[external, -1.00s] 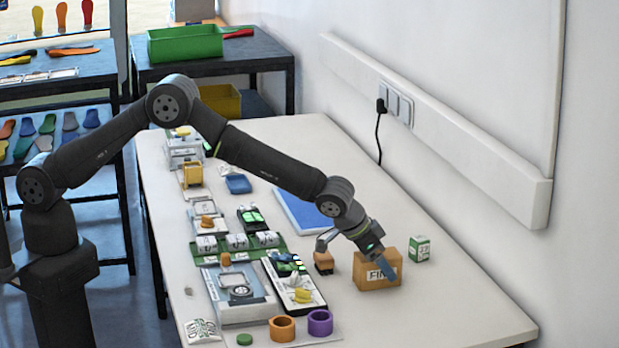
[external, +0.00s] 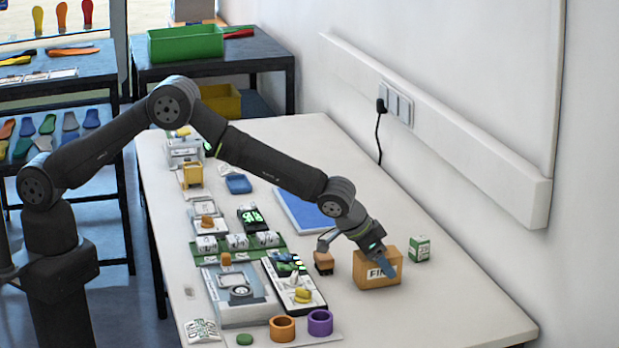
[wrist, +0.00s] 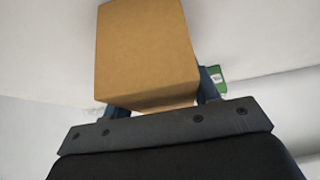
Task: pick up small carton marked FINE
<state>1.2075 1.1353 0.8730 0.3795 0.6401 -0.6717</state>
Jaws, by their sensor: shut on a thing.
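The small brown carton marked FINE (external: 372,276) stands upright on the white table in the external view, its lettering partly covered by a blue finger. My gripper (external: 386,264) is at the carton from above, with a finger against its front face. In the wrist view the carton (wrist: 148,55) fills the upper middle. The blue fingers of my gripper (wrist: 155,95) show on either side of it, shut on it. I cannot tell any gap between the carton and the table.
A small green and white box (external: 419,249) stands close to the right of the carton. A small brown block-like item (external: 324,262) is to its left. Orange (external: 282,328) and purple (external: 320,322) rings stand at the front. The table's right front is clear.

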